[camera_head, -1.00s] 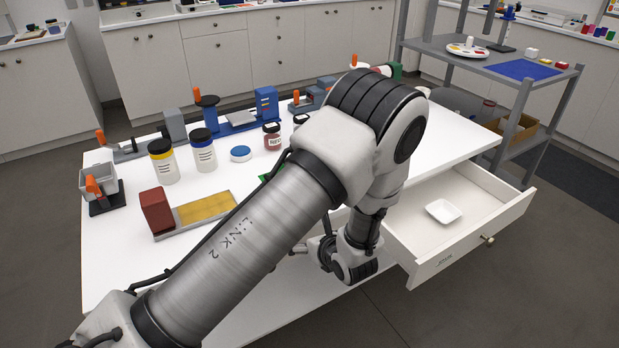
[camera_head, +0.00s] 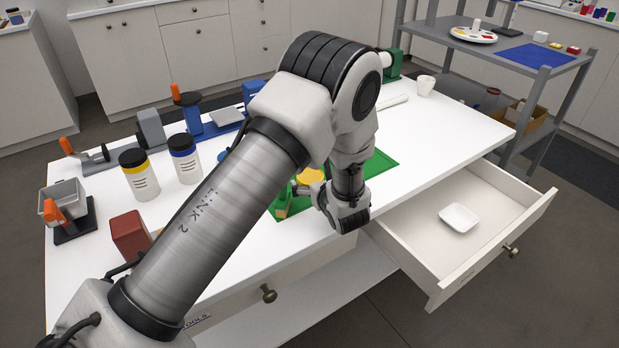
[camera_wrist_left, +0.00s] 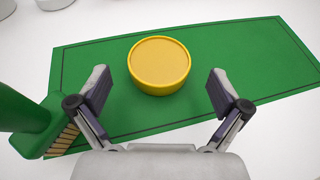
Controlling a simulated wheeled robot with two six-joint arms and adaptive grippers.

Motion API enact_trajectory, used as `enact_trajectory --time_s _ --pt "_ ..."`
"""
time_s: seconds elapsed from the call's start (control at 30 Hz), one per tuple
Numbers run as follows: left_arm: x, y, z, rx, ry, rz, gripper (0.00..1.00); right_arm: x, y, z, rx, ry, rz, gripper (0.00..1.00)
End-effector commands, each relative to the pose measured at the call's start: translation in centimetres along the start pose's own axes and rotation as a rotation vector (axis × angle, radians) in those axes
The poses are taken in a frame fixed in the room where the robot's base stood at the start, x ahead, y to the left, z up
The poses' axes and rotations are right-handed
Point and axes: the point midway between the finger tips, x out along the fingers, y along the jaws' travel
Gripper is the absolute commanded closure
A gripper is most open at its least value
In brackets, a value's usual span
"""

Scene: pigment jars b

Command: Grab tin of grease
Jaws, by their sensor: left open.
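A round yellow tin (camera_wrist_left: 159,63) sits on a green mat (camera_wrist_left: 255,62) in the left wrist view. Its top is plain and no label is readable. It also shows partly behind my left arm in the head view (camera_head: 311,175). My left gripper (camera_wrist_left: 159,76) is open, with one finger on either side of the tin's near part. There are gaps between both fingers and the tin. My arm hides most of these fingers in the head view. My right gripper is in neither view.
A green brush (camera_wrist_left: 32,122) stands close to the left finger. An open drawer (camera_head: 480,268) with a white dish (camera_head: 459,218) juts out at right.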

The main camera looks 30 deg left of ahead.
Motion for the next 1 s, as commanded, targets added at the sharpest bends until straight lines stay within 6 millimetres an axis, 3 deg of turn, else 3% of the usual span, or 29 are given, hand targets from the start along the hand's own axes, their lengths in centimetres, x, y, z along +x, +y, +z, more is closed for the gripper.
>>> enact_trajectory --time_s 0.17,0.37,0.4,0.6,1.0 --pt "2.9 0.1 0.0 -0.001 0.0 0.002 0.0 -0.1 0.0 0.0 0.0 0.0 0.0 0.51" --pt "3.2 0.0 0.0 0.001 -0.001 0.001 0.0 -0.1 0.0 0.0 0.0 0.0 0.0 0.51" --pt "3.2 0.0 0.0 0.001 -0.001 0.001 0.04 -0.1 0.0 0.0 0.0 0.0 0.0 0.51" --pt "3.1 0.0 0.0 0.001 -0.001 0.001 0.73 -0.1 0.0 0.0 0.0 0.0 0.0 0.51" --pt "3.0 -0.1 0.3 0.0 0.0 0.0 0.73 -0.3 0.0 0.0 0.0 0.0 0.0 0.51"
